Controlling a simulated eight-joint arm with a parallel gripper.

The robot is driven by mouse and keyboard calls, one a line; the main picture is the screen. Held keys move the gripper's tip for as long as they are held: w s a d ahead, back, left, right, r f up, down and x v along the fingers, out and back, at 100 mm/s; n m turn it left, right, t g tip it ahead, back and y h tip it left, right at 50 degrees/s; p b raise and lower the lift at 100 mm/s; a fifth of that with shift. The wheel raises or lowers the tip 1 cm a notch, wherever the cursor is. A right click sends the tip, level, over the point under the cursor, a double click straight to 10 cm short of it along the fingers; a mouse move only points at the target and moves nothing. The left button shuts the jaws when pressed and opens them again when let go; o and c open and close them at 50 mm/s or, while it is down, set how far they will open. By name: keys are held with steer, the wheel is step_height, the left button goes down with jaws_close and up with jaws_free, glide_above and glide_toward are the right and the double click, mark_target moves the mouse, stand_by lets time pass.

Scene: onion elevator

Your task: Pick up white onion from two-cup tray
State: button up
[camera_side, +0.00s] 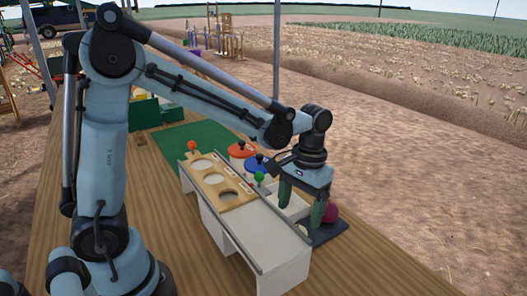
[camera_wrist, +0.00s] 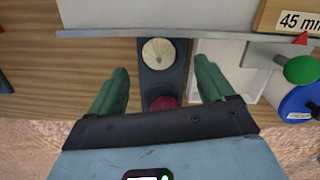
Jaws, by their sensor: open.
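The dark two-cup tray (camera_side: 328,234) lies on the table at the right end of the white ramp in the side view. In the wrist view the tray (camera_wrist: 147,82) runs up and down between my fingers. The white onion (camera_wrist: 158,52) sits in its upper cup, beyond my fingertips. A red onion (camera_wrist: 163,102) sits in the lower cup, partly hidden by my gripper's body; it also shows in the side view (camera_side: 331,213). My gripper (camera_side: 301,208) is open and empty above the tray, green fingers pointing down. The fingers (camera_wrist: 160,78) straddle the tray in the wrist view, touching neither onion.
The white ramp (camera_side: 263,232) with metal rails and a wooden plate with holes (camera_side: 222,181) stands beside the tray. A white bin (camera_wrist: 222,65) is right of the tray. A green knob (camera_wrist: 301,69) and a blue-rimmed container (camera_wrist: 300,103) are further right. Bare table lies left of the tray.

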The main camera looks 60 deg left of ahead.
mark_target(299, 226)
steer(key=shift+s+d+f, duration=0.1)
steer(key=shift+f, duration=1.35)
steer(key=shift+d+f, duration=0.1)
steer(key=shift+f, duration=1.35)
steer(key=shift+c, duration=0.2)
steer(key=c, duration=1.1)
steer(key=shift+r, duration=0.1)
